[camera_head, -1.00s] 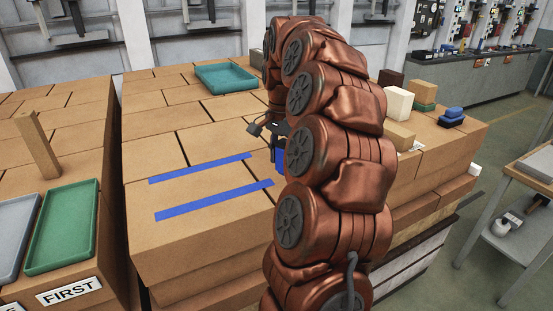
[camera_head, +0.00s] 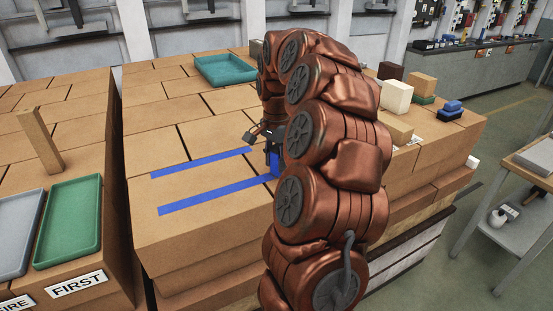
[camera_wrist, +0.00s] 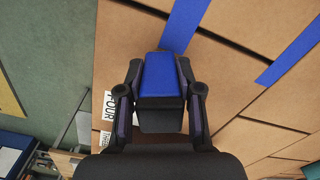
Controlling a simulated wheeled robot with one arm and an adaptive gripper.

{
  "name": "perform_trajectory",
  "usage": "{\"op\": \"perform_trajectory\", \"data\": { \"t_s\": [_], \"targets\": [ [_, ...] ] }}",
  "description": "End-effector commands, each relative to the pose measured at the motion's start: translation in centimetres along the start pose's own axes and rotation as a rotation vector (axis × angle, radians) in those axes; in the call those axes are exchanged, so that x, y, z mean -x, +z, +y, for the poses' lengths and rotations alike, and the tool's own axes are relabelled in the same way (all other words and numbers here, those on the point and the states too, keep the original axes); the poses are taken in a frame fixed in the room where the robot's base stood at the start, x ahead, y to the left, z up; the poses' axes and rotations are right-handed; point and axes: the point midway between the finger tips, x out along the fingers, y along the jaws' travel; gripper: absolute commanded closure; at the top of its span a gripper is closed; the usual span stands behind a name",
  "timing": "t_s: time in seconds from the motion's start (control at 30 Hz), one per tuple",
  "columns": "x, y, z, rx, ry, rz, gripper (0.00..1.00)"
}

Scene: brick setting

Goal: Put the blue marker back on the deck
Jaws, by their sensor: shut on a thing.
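The blue marker (camera_wrist: 160,77) is a small block, blue on top with a dark part below, held between the two fingers of my gripper (camera_wrist: 160,100). In the head view, the marker (camera_head: 274,160) shows as a small blue patch beside my arm, near the right end of the lower blue strip. My gripper (camera_head: 268,143) is partly hidden by my arm there. The deck appears to be the brown block surface (camera_head: 160,140) with two blue strips (camera_head: 215,195). Whether the marker touches the surface cannot be told.
A teal tray (camera_head: 225,70) lies at the back. Several small blocks, including a white one (camera_head: 397,97) and a blue one (camera_head: 453,107), stand right of my arm. A green tray (camera_head: 68,220) and an upright brown block (camera_head: 40,141) are on the left stack.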

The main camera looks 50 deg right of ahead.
Motion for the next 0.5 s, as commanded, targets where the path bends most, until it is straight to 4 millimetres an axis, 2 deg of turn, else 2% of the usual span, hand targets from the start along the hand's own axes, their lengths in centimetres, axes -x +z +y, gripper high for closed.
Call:
{"op": "perform_trajectory", "data": {
  "t_s": [0.17,0.2,0.4,0.5],
  "targets": [
    [-0.43,0.01,0.00,0.000,0.000,0.000,0.87],
    [-0.37,0.02,0.00,0.001,0.000,0.000,0.63],
    [-0.31,0.04,-0.01,0.001,0.001,0.000,0.42],
    [-0.31,0.04,-0.01,0.001,0.001,0.000,0.40]
  ]
}}
